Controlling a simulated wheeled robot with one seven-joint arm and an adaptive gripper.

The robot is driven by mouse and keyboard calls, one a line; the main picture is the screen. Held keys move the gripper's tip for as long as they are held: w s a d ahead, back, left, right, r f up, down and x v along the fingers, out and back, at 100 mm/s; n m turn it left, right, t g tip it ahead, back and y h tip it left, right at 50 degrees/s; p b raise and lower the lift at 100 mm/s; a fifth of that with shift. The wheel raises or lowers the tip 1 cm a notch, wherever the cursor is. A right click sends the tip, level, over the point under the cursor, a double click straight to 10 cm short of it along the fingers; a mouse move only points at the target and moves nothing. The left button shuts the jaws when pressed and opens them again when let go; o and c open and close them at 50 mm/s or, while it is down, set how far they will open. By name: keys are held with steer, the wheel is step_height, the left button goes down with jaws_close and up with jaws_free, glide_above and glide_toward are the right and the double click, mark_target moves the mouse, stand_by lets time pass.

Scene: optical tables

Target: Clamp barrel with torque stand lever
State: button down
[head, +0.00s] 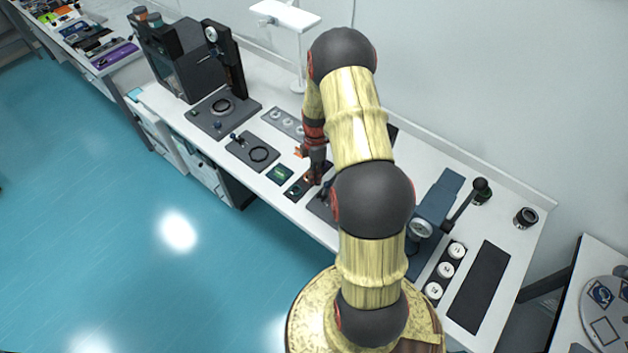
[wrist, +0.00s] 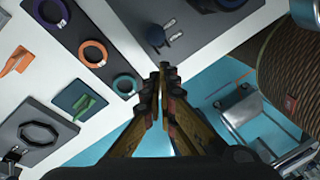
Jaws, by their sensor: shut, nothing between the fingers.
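A blue-grey stand (head: 437,205) is on the bench to the right of my arm in the head view. My gripper (head: 316,179) is left of the stand, over the bench middle, apart from the lever. In the wrist view my gripper (wrist: 164,78) has its fingertips together and holds nothing.
A dark strip with coloured rings (wrist: 92,53) lies near my gripper. A green clip (wrist: 83,108), an orange clip (wrist: 17,60) and a black ring (wrist: 38,133) lie beside it. White round parts (head: 445,270) and a black mat (head: 480,287) lie right. A tall machine (head: 225,60) stands left.

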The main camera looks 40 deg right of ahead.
steer(key=shift+r, duration=0.35)
steer(key=w+v, duration=0.2)
steer(key=v, duration=0.9)
steer(key=shift+d, duration=0.25)
stand_by(0.4)
